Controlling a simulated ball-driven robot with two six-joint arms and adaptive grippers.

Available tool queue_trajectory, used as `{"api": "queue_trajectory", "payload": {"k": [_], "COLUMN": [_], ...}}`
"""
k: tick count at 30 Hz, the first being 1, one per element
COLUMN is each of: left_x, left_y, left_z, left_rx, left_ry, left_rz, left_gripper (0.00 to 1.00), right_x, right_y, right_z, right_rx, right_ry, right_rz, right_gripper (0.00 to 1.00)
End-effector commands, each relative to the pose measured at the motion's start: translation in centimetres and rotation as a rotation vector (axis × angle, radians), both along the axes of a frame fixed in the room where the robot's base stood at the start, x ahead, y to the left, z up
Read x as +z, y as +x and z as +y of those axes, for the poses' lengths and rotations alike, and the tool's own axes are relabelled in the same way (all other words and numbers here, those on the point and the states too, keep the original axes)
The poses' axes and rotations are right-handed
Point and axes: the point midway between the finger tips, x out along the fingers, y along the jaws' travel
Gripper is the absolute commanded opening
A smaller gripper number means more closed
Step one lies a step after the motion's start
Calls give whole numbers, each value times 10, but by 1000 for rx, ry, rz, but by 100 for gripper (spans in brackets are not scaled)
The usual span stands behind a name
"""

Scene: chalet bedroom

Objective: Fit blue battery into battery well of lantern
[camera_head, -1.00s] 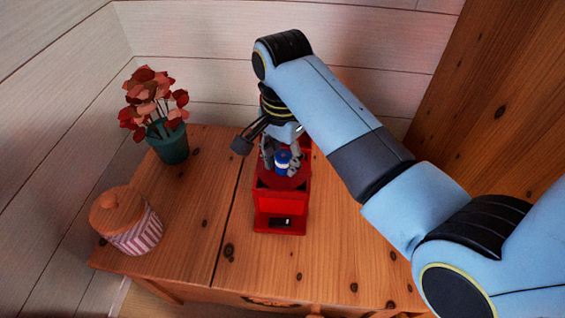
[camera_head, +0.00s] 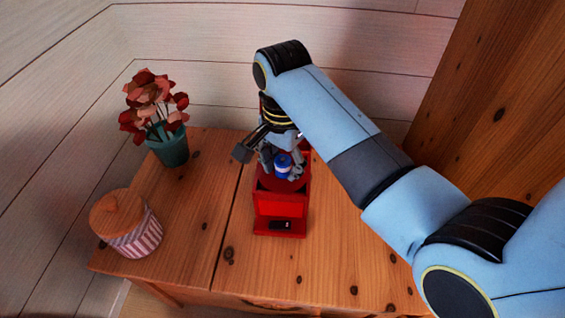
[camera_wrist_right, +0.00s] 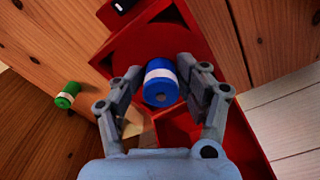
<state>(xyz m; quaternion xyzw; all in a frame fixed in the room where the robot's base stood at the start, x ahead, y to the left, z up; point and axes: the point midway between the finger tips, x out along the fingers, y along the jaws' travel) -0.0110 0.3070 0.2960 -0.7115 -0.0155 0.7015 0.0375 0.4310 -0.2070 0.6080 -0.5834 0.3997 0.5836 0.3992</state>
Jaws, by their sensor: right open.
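The red lantern (camera_head: 265,206) stands on the wooden cabinet top. The blue battery (camera_head: 283,166), with a white band, is upright at the lantern's round red upper part. In the right wrist view the battery (camera_wrist_right: 160,88) shows end-on over the red disc (camera_wrist_right: 138,48); I cannot tell whether it sits in a well. My right gripper (camera_head: 282,168) is open, its fingers on either side of the battery, and appears apart from it in the wrist view (camera_wrist_right: 160,72). A black piece (camera_head: 280,226) lies low in the lantern's front. My left gripper is not in view.
A green battery-like cylinder (camera_wrist_right: 67,95) lies beside the lantern in the wrist view. A potted red flower (camera_head: 170,148) and a striped jar with a wooden lid (camera_head: 136,236) stand to the left. The cabinet top (camera_head: 340,260) is clear at the front right.

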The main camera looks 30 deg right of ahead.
Motion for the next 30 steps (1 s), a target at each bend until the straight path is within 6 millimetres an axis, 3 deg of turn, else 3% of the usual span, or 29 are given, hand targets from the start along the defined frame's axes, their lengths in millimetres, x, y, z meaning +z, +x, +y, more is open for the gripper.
{"api": "queue_trajectory", "payload": {"k": [5, 15, 21, 30], "left_x": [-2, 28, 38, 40], "left_y": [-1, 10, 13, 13], "left_z": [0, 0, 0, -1], "left_rx": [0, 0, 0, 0], "left_ry": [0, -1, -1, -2], "left_rz": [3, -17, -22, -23], "left_gripper": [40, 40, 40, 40], "right_x": [6, 85, 118, 128], "right_y": [0, 2, 1, 0], "right_z": [0, 1, 1, 0], "right_rx": [0, 1, 0, 0], "right_ry": [1, 2, 1, 1], "right_rz": [-1, -7, -4, 0], "right_gripper": [54, 54, 54, 54]}}
